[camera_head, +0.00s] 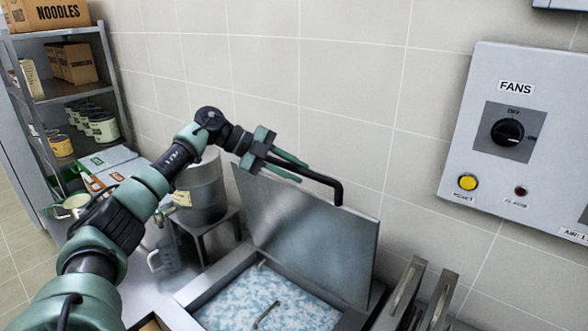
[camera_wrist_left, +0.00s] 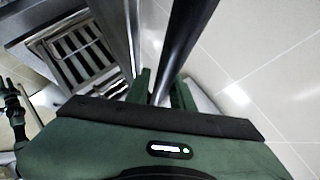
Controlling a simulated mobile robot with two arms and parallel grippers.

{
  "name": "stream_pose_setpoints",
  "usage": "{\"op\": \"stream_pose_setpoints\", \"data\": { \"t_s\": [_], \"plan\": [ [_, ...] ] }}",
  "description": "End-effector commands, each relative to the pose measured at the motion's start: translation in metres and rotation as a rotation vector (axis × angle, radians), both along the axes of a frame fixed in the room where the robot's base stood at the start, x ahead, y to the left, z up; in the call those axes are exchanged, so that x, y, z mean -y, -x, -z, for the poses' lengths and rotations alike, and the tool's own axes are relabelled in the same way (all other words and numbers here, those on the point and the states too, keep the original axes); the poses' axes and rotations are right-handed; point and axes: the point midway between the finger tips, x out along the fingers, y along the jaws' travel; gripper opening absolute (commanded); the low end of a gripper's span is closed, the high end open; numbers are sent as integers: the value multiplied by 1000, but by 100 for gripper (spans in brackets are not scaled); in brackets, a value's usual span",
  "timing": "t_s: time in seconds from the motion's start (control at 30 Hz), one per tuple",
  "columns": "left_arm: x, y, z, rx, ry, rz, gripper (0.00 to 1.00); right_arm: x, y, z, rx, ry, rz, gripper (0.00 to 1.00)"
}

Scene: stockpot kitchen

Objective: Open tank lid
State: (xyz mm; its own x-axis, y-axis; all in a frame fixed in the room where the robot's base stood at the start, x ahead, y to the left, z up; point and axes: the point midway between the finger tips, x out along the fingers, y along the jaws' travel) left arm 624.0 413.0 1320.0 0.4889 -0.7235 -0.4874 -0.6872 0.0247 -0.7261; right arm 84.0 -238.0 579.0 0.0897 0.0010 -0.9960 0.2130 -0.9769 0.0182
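The metal tank lid (camera_head: 318,238) stands raised and tilted at the back of the tank (camera_head: 195,290). The tank is uncovered, with bluish-white contents and a small metal handle (camera_head: 266,314) inside. A black bent bar (camera_head: 325,181) reaches the lid's top edge. My left gripper (camera_head: 304,174) is above the lid, its two fingers on either side of this bar. In the left wrist view the fingers (camera_wrist_left: 162,92) also flank a dark bar (camera_wrist_left: 185,40). I cannot tell whether they press on it. My right gripper cannot be made out.
A metal pot (camera_head: 203,190) stands on a stand left of the lid. Upright metal handles (camera_head: 438,298) are close by on the right. A FANS control box (camera_head: 515,140) hangs on the tiled wall. A shelf (camera_head: 70,90) with boxes and cans is at left.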

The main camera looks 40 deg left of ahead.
Motion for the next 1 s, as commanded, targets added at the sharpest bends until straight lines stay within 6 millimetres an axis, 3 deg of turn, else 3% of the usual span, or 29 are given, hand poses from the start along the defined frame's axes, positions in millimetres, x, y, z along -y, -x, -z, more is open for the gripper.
{"op": "stream_pose_setpoints", "data": {
  "t_s": [0.43,0.8,1.0],
  "plan": [
    [-4,2,0,1,-1,0,40,-2,-3,3,4,-2,1,36],
    [-46,28,-27,-1,-1,-1,40,-4,-3,27,4,-4,1,36],
    [-56,35,-34,-4,0,0,40,-4,-3,30,4,-5,1,36]
  ]
}}
